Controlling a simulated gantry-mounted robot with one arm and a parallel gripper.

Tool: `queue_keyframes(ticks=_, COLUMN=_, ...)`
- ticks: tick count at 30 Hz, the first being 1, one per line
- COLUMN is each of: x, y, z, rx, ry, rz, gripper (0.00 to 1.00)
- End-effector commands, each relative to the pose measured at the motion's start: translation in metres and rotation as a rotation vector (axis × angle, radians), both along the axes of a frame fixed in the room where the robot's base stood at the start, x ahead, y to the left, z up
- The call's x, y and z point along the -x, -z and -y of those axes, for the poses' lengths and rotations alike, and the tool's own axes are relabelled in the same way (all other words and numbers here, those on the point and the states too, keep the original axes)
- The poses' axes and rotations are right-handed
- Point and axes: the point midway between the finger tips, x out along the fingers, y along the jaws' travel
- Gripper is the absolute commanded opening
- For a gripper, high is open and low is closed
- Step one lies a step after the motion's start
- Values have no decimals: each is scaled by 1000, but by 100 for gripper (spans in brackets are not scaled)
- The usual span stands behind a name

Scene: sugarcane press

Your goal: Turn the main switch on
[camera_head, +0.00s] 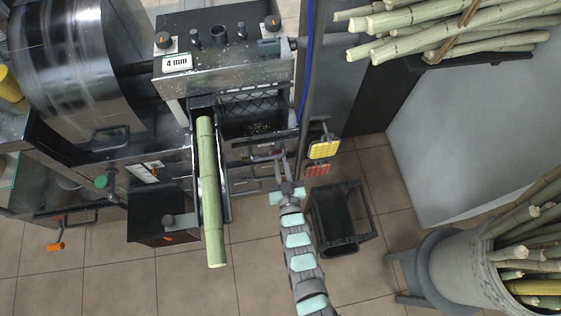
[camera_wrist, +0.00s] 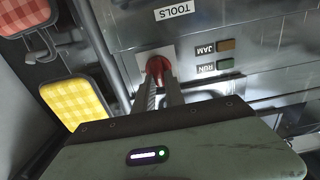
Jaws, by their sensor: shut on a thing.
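The main switch, a red knob (camera_wrist: 157,64) on a pale square plate, is on the metal front panel in the wrist view. My gripper (camera_wrist: 167,82) reaches up to this panel, and its two narrow fingers are shut on the red knob. The fingers hide part of the knob, so its turn angle is hard to tell. In the head view my gripper (camera_head: 279,156) is at the press front, right of the cane chute; the knob is not clearly visible there.
A JAM lamp (camera_wrist: 227,45) and a RUN lamp (camera_wrist: 226,63) sit right of the knob, both looking dim. A yellow checked pad (camera_head: 323,149) and a red checked pad (camera_head: 317,170) hang close by. A cane (camera_head: 210,200) lies in the chute. A black bin (camera_head: 341,220) stands below.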

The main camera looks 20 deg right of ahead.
Motion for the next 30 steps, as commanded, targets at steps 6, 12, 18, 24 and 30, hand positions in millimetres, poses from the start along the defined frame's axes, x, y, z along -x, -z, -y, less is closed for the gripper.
queue_keyframes(ticks=6, x=0, y=0, z=0, rx=0, ry=0, rz=0, gripper=0)
queue_keyframes(ticks=12, x=0, y=0, z=0, rx=0, ry=0, rz=0, gripper=0)
queue_keyframes(ticks=18, x=0, y=0, z=0, rx=-23, ry=0, rz=6, gripper=0)
queue_keyframes(ticks=24, x=0, y=1, z=1, rx=-108, ry=-1, rz=26, gripper=0)
queue_keyframes(ticks=30, x=1, y=3, z=3, rx=-263, ry=0, rz=63, gripper=0)
